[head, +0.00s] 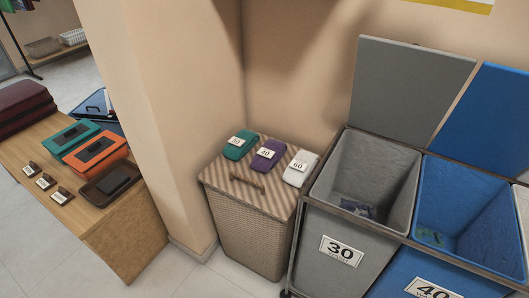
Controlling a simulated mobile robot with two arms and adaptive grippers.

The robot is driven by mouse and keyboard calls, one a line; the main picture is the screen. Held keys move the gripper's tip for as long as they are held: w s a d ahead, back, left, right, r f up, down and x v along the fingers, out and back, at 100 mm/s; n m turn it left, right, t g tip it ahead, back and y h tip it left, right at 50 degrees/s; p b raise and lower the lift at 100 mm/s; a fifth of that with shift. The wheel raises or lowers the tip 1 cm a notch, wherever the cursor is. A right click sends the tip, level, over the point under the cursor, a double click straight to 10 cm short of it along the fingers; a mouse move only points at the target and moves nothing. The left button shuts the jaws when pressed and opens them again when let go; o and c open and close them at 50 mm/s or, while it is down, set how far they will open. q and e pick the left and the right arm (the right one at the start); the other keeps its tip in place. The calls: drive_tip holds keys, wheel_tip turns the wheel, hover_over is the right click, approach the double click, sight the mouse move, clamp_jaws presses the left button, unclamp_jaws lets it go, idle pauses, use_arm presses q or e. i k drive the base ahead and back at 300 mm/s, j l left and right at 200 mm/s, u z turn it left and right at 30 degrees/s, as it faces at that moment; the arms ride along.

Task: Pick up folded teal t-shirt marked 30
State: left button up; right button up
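A folded teal t-shirt (237,152) lies at the left of a row on the striped lid of a wicker hamper (250,230). Its small white tag is hard to read, possibly 30. A folded purple item (262,163) with a tag reading 40 lies beside it. A folded white item (294,180) with a tag reading 60 lies at the right of the row. Neither of my grippers is in view.
A grey bin (325,225) labelled 30 and a blue bin (415,265) labelled 40 stand open at right, with some cloth inside. A wall corner (160,110) separates the hamper from a wooden table (110,215) with trays. Floor shows in front.

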sight(237, 147)
drive_tip(key=k+j, duration=0.1)
drive_tip(key=k, duration=0.15)
drive_tip(key=k+z, duration=0.1)
drive_tip(key=z, duration=0.3)
drive_tip(key=k+z, duration=0.15)
drive_tip(key=z, duration=0.3)
drive_tip(key=k+z, duration=0.1)
drive_tip(key=z, duration=1.05)
drive_tip(key=u, duration=1.9)
